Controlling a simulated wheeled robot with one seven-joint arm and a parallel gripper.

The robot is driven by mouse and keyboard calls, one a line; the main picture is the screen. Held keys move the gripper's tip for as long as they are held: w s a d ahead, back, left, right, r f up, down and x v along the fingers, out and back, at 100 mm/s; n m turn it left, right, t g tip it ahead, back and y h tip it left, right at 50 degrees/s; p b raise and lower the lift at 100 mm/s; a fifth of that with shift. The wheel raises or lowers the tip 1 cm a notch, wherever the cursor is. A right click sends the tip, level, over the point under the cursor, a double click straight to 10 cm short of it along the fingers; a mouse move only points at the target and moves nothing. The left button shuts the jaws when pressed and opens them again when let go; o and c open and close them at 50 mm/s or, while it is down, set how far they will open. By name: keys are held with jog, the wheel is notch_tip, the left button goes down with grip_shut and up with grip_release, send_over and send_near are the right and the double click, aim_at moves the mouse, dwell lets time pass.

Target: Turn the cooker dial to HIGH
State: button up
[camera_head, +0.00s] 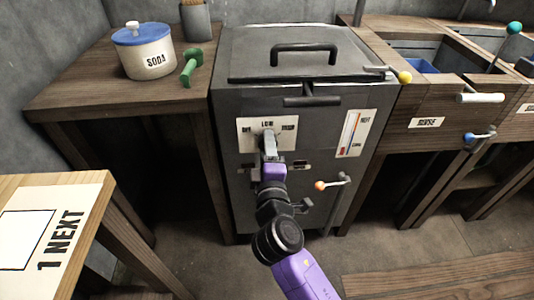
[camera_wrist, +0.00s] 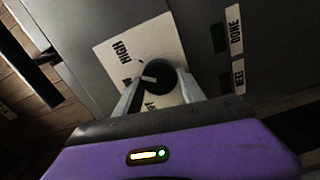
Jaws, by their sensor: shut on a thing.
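The cooker (camera_head: 235,80) is a dark grey cabinet with a lidded top. Its dial (camera_wrist: 160,72) is a round black knob on a white plate (camera_wrist: 120,36) marked OFF, LOW and HIGH. In the wrist view a pale mark on the dial points left, towards the LOW label, which is partly hidden. My gripper (camera_wrist: 160,85) is shut on the dial, one finger on each side. In the head view my gripper (camera_head: 269,143) reaches the plate (camera_head: 247,131) from the front and hides most of the dial.
A lever with an orange knob (camera_head: 320,185) sticks out right of my wrist. A yellow-knobbed lever (camera_head: 404,77) is at the cooker's upper right. A SODA jar (camera_head: 148,58) and a green tool (camera_head: 191,67) are on the left table. A marked table (camera_head: 101,177) stands front left.

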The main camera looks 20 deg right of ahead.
jog(key=m+b, duration=0.2)
jog(key=m, duration=0.2)
jog(key=shift+d+m+b, duration=0.1)
jog(key=shift+m+b, duration=0.2)
jog(key=shift+b, duration=0.1)
dwell(0.4)
jog(key=o, duration=1.4)
jog(key=shift+p+v, duration=0.6)
jog(key=shift+v, duration=3.35)
